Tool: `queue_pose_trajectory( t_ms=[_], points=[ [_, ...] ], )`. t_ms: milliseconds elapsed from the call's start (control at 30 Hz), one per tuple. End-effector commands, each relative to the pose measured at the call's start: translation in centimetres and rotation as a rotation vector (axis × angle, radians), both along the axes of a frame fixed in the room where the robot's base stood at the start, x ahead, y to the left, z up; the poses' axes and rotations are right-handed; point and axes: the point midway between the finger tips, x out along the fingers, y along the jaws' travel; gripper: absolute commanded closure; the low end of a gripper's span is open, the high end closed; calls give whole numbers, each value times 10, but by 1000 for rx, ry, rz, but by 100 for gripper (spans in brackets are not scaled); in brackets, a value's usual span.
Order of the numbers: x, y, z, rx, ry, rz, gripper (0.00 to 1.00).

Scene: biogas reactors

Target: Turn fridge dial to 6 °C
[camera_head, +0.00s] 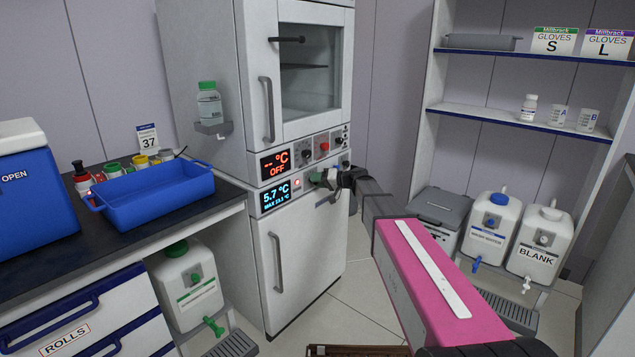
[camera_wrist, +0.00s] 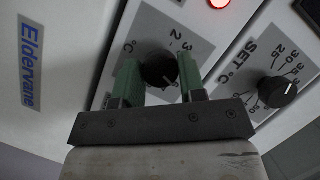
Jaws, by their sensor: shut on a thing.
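The fridge (camera_head: 300,260) is the lower unit of a tall white cabinet, with a shut door. Its blue display (camera_head: 275,196) reads 5.7 °C, with a smaller MAX line that looks like 13.1 °C. In the wrist view my gripper (camera_wrist: 159,80) has its green fingers closed on either side of a round black dial (camera_wrist: 158,70). Some scale numbers, among them 2 and 3, show above the dial; the rest and the pointer are hidden or unclear. In the head view my gripper (camera_head: 325,178) is at the control panel and covers the dial.
A second black dial (camera_wrist: 277,91), marked SET °C, sits close on the right. The upper unit's display (camera_head: 275,163) reads OFF. A bottle (camera_head: 209,104) stands on a side bracket. A blue tray (camera_head: 150,193) is on the left counter; shelves stand at right.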

Motion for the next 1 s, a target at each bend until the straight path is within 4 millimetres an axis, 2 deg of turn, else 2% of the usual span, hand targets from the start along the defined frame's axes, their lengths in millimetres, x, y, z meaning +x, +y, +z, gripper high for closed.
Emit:
queue_pose_trajectory(
  t_ms=[400,967,1000],
  points=[
    [0,0,-2,114,148,-1,86],
    [0,0,-2,129,167,0,86],
    [0,0,-2,129,167,0,50]
  ],
)
